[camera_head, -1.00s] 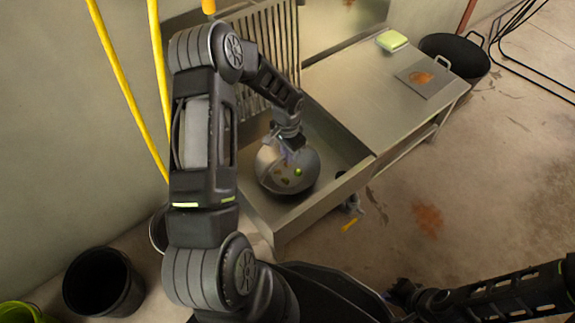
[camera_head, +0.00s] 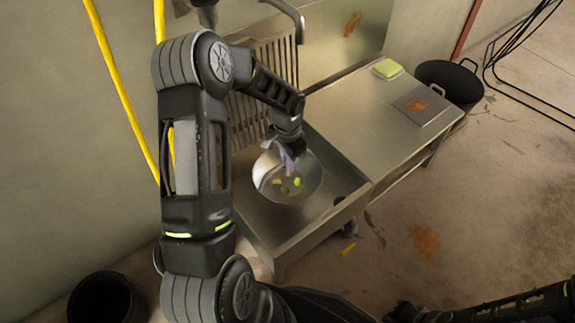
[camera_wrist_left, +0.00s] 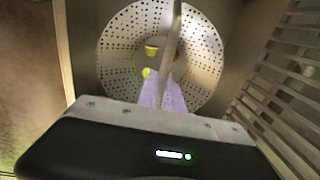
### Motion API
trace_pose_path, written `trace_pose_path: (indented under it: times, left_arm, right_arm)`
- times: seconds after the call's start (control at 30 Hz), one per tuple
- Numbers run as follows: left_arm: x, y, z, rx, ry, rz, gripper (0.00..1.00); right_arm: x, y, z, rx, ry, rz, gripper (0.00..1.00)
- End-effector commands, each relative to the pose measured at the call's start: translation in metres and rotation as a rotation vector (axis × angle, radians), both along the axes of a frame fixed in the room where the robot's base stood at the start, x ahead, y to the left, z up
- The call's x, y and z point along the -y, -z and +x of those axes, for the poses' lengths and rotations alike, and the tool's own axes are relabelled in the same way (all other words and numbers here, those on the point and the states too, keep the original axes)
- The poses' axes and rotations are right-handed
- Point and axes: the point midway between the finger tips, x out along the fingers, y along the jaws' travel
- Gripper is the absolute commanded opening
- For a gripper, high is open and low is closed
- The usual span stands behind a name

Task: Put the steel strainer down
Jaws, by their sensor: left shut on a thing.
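The steel strainer (camera_head: 305,182) is a round perforated bowl with colored food bits in it. My left gripper (camera_head: 290,150) is shut on it at its far side. In the head view the strainer appears over the steel sink basin (camera_head: 335,217); I cannot tell whether it touches the basin floor. In the left wrist view the perforated bowl (camera_wrist_left: 208,62) lies ahead of the gripper (camera_wrist_left: 162,108), with a thin bar across it and a purple piece near the fingertips. My right gripper (camera_head: 403,312) is at the bottom edge, dark and barely visible.
A slatted rack (camera_head: 255,110) stands behind the basin. To its right is a steel counter (camera_head: 350,108) with a green sponge (camera_head: 387,68) and a stained board (camera_head: 420,104). A black pot (camera_head: 450,80) stands beyond. A black bucket (camera_head: 103,298) is at lower left.

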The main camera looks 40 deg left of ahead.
Motion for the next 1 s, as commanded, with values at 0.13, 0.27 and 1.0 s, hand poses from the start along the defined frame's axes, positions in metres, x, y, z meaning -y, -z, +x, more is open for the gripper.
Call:
trace_pose_path:
  times: [0.13, 0.27, 1.0]
  left_arm:
    - [0.0, 0.0, 0.0, 0.001, 0.0, 0.0, 0.0]
    - [0.0, 0.0, 0.0, 0.001, 0.0, 0.0, 0.0]
    - [0.055, -0.096, 0.053, 0.01, -0.114, 0.024, 0.0]
  right_arm:
    - [0.0, 0.0, 0.0, 0.0, 0.0, 0.0, 0.0]
    - [0.0, 0.0, 0.0, 0.0, 0.0, 0.0, 0.0]
    - [0.0, 0.0, 0.0, 0.001, 0.0, 0.0, 0.0]
